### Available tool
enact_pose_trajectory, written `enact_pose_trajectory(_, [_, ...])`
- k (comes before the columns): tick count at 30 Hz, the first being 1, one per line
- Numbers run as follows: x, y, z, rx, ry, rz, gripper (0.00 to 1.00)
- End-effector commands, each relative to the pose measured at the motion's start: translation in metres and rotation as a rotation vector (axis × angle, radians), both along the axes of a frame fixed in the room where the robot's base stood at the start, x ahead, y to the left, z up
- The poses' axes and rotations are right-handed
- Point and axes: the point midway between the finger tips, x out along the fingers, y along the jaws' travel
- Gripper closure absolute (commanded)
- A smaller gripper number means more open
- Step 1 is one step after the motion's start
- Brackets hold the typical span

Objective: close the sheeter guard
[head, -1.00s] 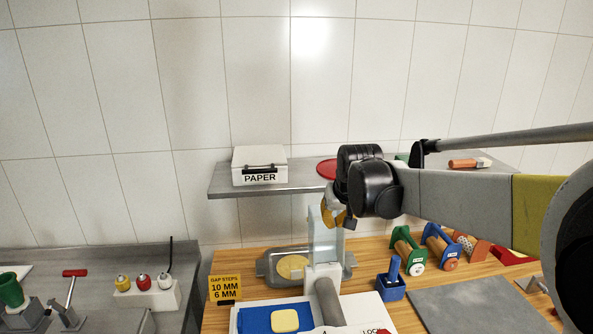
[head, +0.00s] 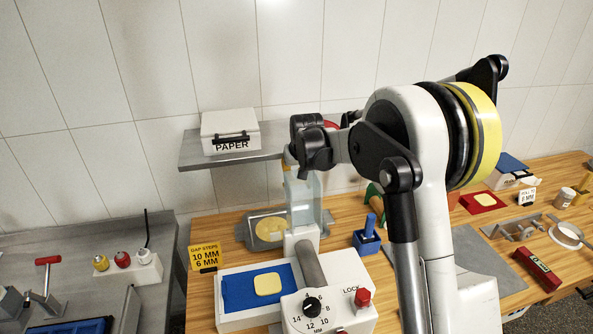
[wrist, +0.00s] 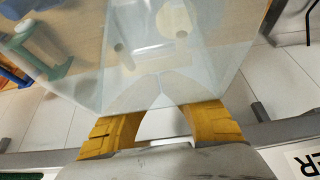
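The sheeter (head: 264,303) stands on the wooden table, with a dial and a red lock knob on its front panel. Its clear guard (head: 304,200) stands raised and upright over the roller (head: 311,263). My gripper (head: 290,165) is at the top of the guard, mostly hidden by my wrist in the head view. In the wrist view, my gripper (wrist: 160,78) has its yellow fingers spread at the base and its tips together. The tips show through the clear guard (wrist: 215,60), overlapping its edge. I cannot tell whether they touch it.
A dough piece (head: 268,284) lies on the sheeter's blue bed. A tray with dough (head: 246,238) lies behind it. The shelf (head: 190,155) with the paper box (head: 230,131) is close behind my gripper. A blue holder (head: 367,243) stands to the right.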

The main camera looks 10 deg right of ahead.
Motion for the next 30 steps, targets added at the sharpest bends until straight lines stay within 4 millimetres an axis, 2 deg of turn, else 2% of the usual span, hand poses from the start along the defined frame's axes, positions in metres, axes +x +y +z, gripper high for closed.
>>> enact_pose_trajectory(5, [0.004, 0.000, -0.007, 0.000, 0.000, 0.000, 1.00])
enact_pose_trajectory(18, [0.002, 0.000, -0.006, 0.000, -0.013, 0.000, 1.00])
enact_pose_trajectory(23, [-0.007, 0.000, -0.003, 0.000, -0.063, 0.000, 1.00])
enact_pose_trajectory(30, [-0.033, 0.000, 0.006, 0.000, -0.225, 0.000, 1.00])
